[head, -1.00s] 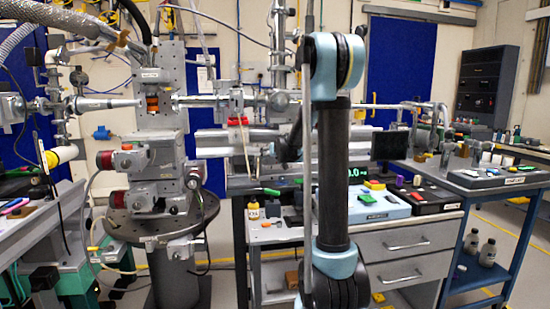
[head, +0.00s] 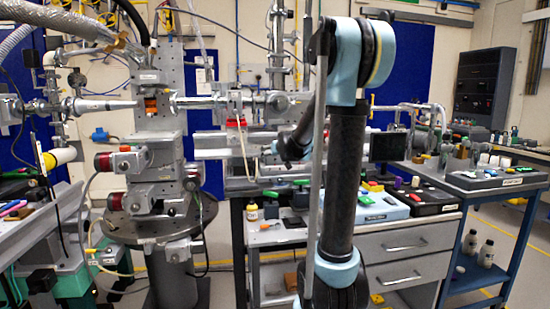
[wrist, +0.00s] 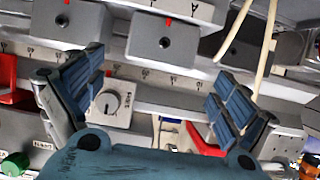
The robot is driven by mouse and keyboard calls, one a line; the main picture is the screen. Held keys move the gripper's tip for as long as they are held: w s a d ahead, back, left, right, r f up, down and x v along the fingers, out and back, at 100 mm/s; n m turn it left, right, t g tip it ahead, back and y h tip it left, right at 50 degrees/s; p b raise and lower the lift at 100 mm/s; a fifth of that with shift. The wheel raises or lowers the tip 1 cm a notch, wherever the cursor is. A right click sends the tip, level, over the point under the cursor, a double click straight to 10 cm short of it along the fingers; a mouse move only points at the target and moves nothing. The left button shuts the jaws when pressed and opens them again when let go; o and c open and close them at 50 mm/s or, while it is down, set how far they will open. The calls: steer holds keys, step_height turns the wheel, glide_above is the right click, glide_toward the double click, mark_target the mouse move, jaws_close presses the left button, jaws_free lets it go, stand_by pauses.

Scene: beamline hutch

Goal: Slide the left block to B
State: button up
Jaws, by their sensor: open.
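In the wrist view, two grey blocks, each with a dark round hole and a red mark, sit along a pale rail with printed marks (wrist: 135,12). One block (wrist: 68,22) is at the upper left. The other block (wrist: 163,40) is at the upper middle. I cannot tell which one the task calls left. A letter A shows on the rail, but I see no B. My gripper (wrist: 156,65) is open and empty, its blue ribbed fingers spread below the blocks and apart from them. In the head view, my arm hides part of the rail area.
A knob (wrist: 107,103) on a grey panel lies between the fingers. Red parts are beside both fingers. A pale cable (wrist: 235,30) hangs at the upper right, near a dark block (wrist: 252,42). The grey workbench (head: 410,240) stands in front of the beamline.

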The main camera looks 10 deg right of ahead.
steer(key=shift+v, duration=1.55)
